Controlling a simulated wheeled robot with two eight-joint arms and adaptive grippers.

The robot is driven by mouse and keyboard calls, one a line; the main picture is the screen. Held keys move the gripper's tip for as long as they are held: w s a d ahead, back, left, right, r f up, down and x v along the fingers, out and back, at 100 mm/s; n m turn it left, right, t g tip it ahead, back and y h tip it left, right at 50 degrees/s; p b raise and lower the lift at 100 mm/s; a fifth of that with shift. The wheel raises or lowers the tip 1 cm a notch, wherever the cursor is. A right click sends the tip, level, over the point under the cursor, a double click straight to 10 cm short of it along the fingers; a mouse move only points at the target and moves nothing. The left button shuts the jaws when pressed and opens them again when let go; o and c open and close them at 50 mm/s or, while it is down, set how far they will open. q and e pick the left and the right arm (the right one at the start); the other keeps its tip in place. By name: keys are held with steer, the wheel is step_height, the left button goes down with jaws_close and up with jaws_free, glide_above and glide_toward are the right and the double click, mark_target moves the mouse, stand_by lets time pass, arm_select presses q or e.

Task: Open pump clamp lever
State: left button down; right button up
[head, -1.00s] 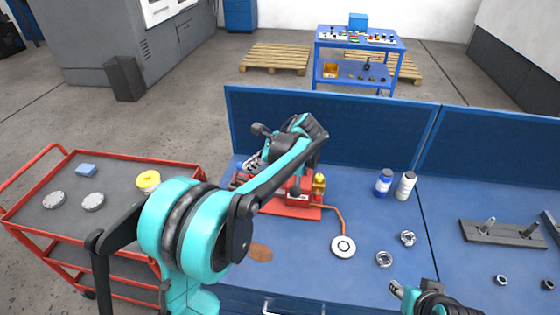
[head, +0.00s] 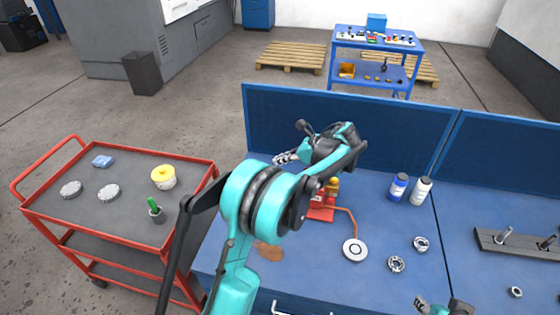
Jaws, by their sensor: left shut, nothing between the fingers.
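The red pump (head: 321,213) with its brass fitting stands on the blue workbench (head: 330,265). A red hose runs from it to a round white disc (head: 354,250). My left arm crosses in front of the pump and hides most of it. I cannot make out the clamp lever. My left gripper (head: 284,158) is shut and empty, pointing left, and appears behind the pump near the bench's back panel. My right gripper (head: 423,304) shows only partly at the bottom edge, away from the pump, and its jaws are unclear.
The blue back panel (head: 400,135) rises close behind the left gripper. Two bottles (head: 398,187) and two metal rings (head: 421,244) are on the bench to the right. A red cart (head: 120,225) at left carries a yellow-lidded pot (head: 164,177) and a green item (head: 154,207).

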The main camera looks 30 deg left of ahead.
arm_select(q)
steer(key=b+x, duration=0.1)
steer(key=x, duration=0.6)
steer(key=shift+a+f, duration=0.15)
steer(key=shift+a, duration=0.05)
steer(key=shift+s+a+r+h+p, duration=0.15)
steer(key=shift+a+r+h+p, duration=0.2)
steer(key=shift+a+h, duration=0.05)
